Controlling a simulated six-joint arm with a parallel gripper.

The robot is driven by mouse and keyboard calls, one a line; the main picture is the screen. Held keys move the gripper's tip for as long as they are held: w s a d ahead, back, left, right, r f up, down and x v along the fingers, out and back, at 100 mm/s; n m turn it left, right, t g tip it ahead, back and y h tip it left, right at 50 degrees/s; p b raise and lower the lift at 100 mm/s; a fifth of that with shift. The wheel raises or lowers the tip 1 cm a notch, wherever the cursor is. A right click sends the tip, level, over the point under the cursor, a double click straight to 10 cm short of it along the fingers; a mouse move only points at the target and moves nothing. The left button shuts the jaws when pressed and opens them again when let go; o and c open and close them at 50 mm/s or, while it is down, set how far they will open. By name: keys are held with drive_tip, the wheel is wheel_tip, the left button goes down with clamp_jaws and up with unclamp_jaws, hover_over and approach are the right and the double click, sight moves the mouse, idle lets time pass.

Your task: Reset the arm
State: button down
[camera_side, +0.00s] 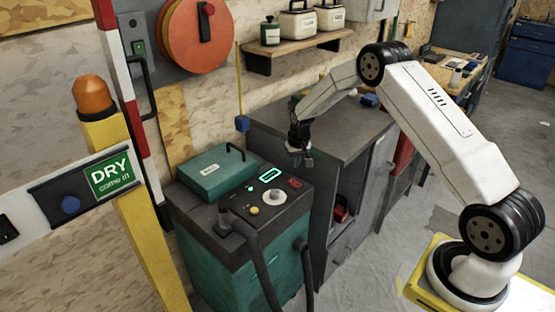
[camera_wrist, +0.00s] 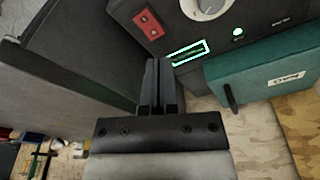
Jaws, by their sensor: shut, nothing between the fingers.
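My gripper (camera_side: 302,160) hangs from my white arm in the side view, above the near left corner of the grey cabinet top and behind the green machine. It is shut and empty. In the wrist view my gripper (camera_wrist: 159,62) shows its dark fingers together, pointing at the gap between the machine and the cabinet. The green machine (camera_side: 262,268) has a lit green display, a white dial (camera_side: 276,197) and a red switch. The wrist view also shows the white dial (camera_wrist: 206,5), the display (camera_wrist: 190,52) and the red switch (camera_wrist: 149,25).
The grey cabinet (camera_side: 345,130) stands right of the machine. A yellow post with a barrier arm (camera_side: 60,205) stands at front left. A wooden shelf (camera_side: 298,48) with canisters is on the wall behind. A blue block (camera_side: 242,123) hangs on a yellow cord left of my gripper.

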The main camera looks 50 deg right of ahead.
drive_tip(key=s+a+r+n, duration=0.4)
drive_tip(key=s+a+r, duration=0.8)
drive_tip(key=s+a, duration=0.4)
drive_tip(key=s+a+n+t, duration=0.1)
drive_tip(key=s+a, duration=0.2)
drive_tip(key=s, duration=0.6)
drive_tip(key=shift+s+a+r+y, duration=0.15)
drive_tip(key=shift+s+r+y, duration=0.2)
drive_tip(key=shift+r+y, duration=0.05)
